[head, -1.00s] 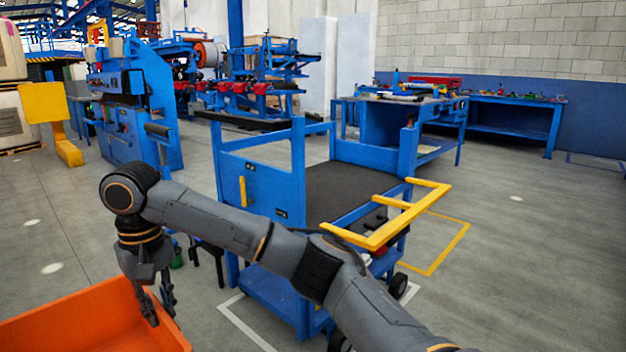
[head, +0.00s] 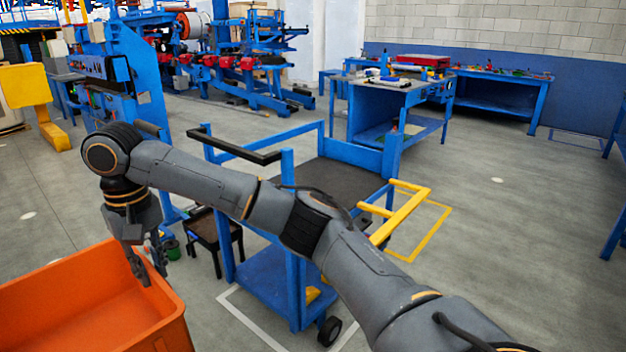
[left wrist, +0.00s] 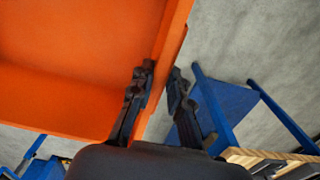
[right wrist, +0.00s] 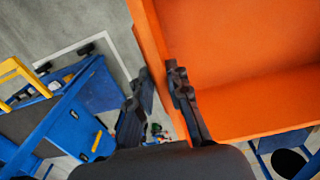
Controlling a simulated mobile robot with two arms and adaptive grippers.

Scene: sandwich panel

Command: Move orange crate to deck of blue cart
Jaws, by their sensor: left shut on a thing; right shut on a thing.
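The orange crate (head: 165,325) is at the lower left of the head view, empty where I see inside, and cut off by the frame's edge. My right gripper (head: 150,270) is shut on its near-right rim; in the right wrist view its fingers (right wrist: 160,75) straddle the crate's wall (right wrist: 152,35). My left gripper (left wrist: 161,75) is outside the head view; in the left wrist view it is shut on another stretch of crate wall (left wrist: 172,35). The blue cart (head: 290,240) stands right of the crate, apart from it, with a dark deck (head: 325,178) partly hidden behind my right arm.
The cart has blue posts, a yellow handle (head: 400,215) and a lower blue shelf (head: 258,272). A small dark stool (head: 205,235) stands between crate and cart. Blue workbenches (head: 400,100) stand behind. The floor (head: 520,250) to the right is open.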

